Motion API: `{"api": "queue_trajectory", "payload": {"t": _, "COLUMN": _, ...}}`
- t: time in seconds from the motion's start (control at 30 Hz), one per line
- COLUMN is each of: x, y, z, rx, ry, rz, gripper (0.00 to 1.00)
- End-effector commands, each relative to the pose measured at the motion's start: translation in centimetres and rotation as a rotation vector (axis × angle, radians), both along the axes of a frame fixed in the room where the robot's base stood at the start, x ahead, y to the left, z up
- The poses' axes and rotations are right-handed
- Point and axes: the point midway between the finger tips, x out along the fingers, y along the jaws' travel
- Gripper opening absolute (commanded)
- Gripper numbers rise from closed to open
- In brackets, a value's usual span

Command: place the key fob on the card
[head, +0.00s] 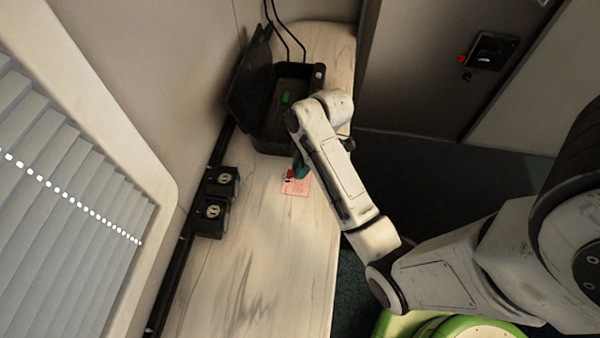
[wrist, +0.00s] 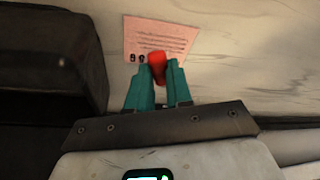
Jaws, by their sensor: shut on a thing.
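The card (head: 297,187) is a pink sheet with printed lines, lying flat on the pale counter. It also shows in the wrist view (wrist: 170,37), beyond my fingertips. The key fob (wrist: 157,67) is red and sits between the teal fingers of my gripper (wrist: 161,75), which is shut on it. In the head view my gripper (head: 301,168) is at the card's upper edge, with a bit of red beside it. The fob overlaps the card's near edge in the wrist view. I cannot tell whether it touches the card.
A dark open case (head: 280,115) with a green item (head: 286,98) inside stands at the counter's far end, close to my gripper. Black wall sockets (head: 212,215) line the left wall. The counter (head: 250,270) nearer the camera is clear.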

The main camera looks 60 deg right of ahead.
Motion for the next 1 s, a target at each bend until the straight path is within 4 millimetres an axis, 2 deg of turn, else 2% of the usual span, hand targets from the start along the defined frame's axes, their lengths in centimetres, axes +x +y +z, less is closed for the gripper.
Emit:
{"api": "queue_trajectory", "payload": {"t": 0.23, "x": 0.2, "y": 0.0, "z": -3.0, "rx": 0.001, "ry": 0.002, "rz": 0.001, "gripper": 0.0}}
{"api": "queue_trajectory", "payload": {"t": 0.63, "x": 0.2, "y": 0.0, "z": -3.5, "rx": 0.0, "ry": 0.0, "rz": 0.001, "gripper": 0.0}}
{"api": "queue_trajectory", "payload": {"t": 0.67, "x": 0.2, "y": 0.0, "z": -3.6, "rx": -0.001, "ry": -0.001, "rz": 0.001, "gripper": 0.21}}
{"api": "queue_trajectory", "payload": {"t": 0.9, "x": 0.2, "y": 0.0, "z": -3.5, "rx": -0.001, "ry": -0.001, "rz": 0.001, "gripper": 0.44}}
{"api": "queue_trajectory", "payload": {"t": 1.0, "x": 0.2, "y": 0.0, "z": -3.5, "rx": -0.001, "ry": -0.001, "rz": 0.001, "gripper": 0.45}}
